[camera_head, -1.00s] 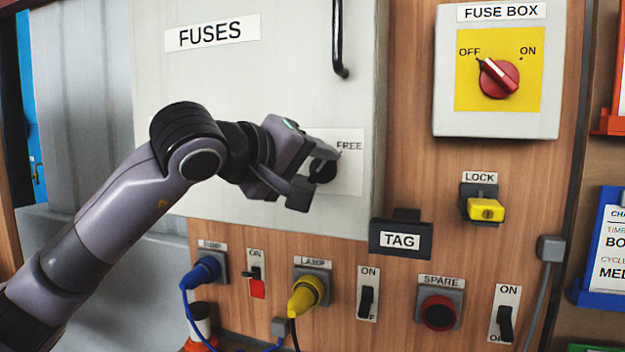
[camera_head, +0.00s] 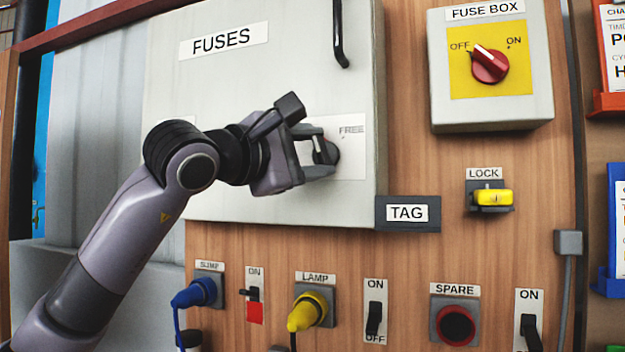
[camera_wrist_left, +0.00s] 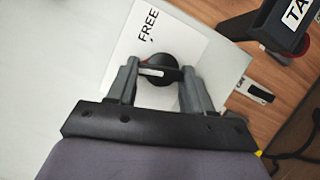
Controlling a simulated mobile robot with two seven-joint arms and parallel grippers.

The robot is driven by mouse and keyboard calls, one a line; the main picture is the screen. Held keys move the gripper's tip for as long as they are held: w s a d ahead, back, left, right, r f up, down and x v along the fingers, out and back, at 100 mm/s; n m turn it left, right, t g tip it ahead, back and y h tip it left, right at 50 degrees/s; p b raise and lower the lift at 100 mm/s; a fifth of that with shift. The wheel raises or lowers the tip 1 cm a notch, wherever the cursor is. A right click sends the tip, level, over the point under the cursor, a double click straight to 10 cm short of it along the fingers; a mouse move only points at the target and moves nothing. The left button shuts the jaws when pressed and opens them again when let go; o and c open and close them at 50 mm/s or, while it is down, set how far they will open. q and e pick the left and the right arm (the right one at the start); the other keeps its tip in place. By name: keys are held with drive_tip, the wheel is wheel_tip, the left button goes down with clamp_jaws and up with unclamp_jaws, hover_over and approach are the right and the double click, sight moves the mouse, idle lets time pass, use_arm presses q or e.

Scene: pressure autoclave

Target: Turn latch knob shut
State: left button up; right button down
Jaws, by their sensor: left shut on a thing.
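The latch knob (camera_head: 329,151) is a black round knob on a white plate marked FREE (camera_head: 352,150), low on the grey FUSES door (camera_head: 255,80). My left gripper (camera_head: 322,152) reaches it from the left and is shut on the knob's grip bar. In the left wrist view, the knob (camera_wrist_left: 160,66) sits between the two fingers (camera_wrist_left: 157,80), with a pale mark on its bar. The fingers hide part of the knob in the head view. The door lies flush in its frame as far as I can see. My right gripper is not in view.
A black TAG holder (camera_head: 408,213) sits right of the door's lower corner. The fuse box switch (camera_head: 489,65) points to OFF. A yellow LOCK key (camera_head: 493,197), plugs and switches line the panel below. A black door handle (camera_head: 340,40) is above the knob.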

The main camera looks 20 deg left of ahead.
use_arm(q)
drive_tip(key=shift+a+f+n+t+b, duration=0.15)
drive_tip(key=shift+n+t+b, duration=0.35)
drive_tip(key=shift+n+b, duration=0.95)
drive_tip(key=shift+n, duration=0.05)
drive_tip(key=shift+n+t+y+b, duration=0.3)
drive_tip(key=shift+n+t+b, duration=0.2)
drive_tip(key=shift+n+b, duration=0.55)
drive_tip(key=shift+n+t+y+b, duration=0.3)
drive_tip(key=shift+n+b, duration=0.15)
drive_tip(key=shift+n, duration=0.4)
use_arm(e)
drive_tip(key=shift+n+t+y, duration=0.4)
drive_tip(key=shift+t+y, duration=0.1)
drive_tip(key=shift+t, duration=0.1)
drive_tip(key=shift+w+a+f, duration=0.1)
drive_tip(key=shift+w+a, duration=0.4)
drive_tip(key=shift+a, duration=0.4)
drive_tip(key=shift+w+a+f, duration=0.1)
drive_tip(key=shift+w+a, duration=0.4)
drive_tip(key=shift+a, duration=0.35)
use_arm(q)
drive_tip(key=o, duration=1)
